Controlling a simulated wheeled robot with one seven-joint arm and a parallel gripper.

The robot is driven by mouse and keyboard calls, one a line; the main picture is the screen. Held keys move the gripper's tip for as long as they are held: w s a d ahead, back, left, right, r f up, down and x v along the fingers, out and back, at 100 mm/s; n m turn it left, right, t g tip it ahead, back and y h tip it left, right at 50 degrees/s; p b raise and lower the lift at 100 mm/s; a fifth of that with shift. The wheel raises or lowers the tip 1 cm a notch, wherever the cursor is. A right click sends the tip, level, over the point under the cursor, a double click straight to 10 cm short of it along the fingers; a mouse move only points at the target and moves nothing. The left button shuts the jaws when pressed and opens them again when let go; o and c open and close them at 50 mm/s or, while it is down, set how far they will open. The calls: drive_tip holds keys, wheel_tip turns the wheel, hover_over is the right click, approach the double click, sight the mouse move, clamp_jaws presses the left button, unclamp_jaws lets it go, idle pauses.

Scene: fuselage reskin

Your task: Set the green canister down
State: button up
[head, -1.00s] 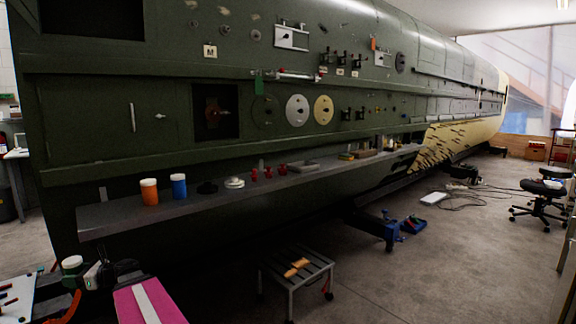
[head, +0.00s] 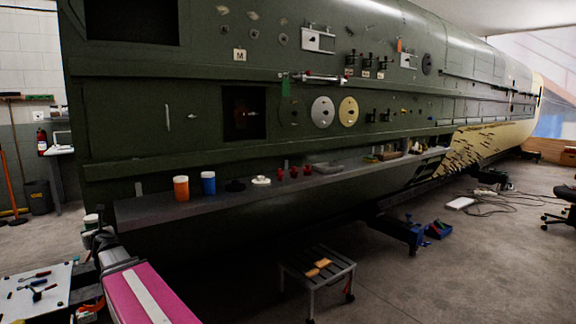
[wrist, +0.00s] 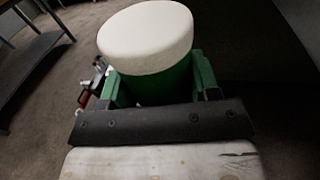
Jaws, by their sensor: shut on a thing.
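The green canister with its white lid (wrist: 147,38) is upright between the jaws of my gripper (wrist: 158,88) in the wrist view. My gripper is shut on its green body. In the head view the canister (head: 91,219) shows small at the lower left, just left of the near end of the grey shelf (head: 150,212). It looks apart from the shelf. The canister's base is hidden.
On the shelf stand an orange canister (head: 181,188) and a blue canister (head: 208,183), then a black part, a white part and red parts. A bare stretch lies at the shelf's left end. A slatted stool (head: 318,268) stands on the floor below.

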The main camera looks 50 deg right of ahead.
drive_tip(key=shift+d+r+h, duration=0.15)
drive_tip(key=shift+r+h, duration=0.15)
